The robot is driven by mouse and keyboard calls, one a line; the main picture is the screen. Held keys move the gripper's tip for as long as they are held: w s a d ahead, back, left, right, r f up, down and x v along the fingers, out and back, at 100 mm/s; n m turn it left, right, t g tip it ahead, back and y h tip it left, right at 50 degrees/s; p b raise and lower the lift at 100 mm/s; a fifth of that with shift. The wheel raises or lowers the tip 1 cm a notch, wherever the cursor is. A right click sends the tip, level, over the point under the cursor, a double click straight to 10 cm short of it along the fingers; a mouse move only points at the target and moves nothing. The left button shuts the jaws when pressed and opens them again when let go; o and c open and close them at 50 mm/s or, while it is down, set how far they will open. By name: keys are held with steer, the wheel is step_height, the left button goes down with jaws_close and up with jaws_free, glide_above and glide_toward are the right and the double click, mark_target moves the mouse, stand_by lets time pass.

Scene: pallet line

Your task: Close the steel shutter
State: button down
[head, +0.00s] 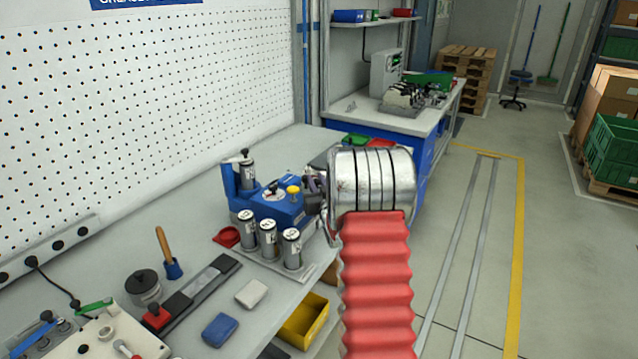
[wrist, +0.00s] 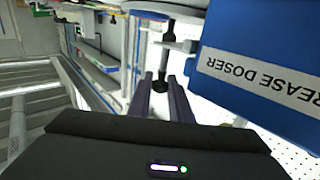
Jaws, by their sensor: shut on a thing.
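The blue grease doser (head: 283,211) stands on the bench to the left of my silver wrist in the head view. Its labelled blue side (wrist: 245,60) fills the upper right of the wrist view. A small steel plate (wrist: 182,46), which looks like the shutter, sticks out from the doser's side, with a thin stem and a black knob (wrist: 160,86) by it. My gripper (wrist: 162,92) has its two dark fingers shut around this knob. In the head view my gripper (head: 317,190) is at the doser's right side, and the shutter is hidden there.
Several grease cartridges (head: 268,239) stand in a rack before the doser. A red dish (head: 227,237), a blue block (head: 220,329) and a yellow bin (head: 305,322) are nearby. A pegboard wall (head: 150,110) bounds the left.

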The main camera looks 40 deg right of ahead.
steer(key=c, duration=1.6)
jaws_free()
steer(key=shift+c, duration=0.2)
steer(key=shift+s, duration=0.1)
steer(key=v, duration=1.3)
steer(key=shift+s+a, duration=0.25)
steer(key=shift+c, duration=0.6)
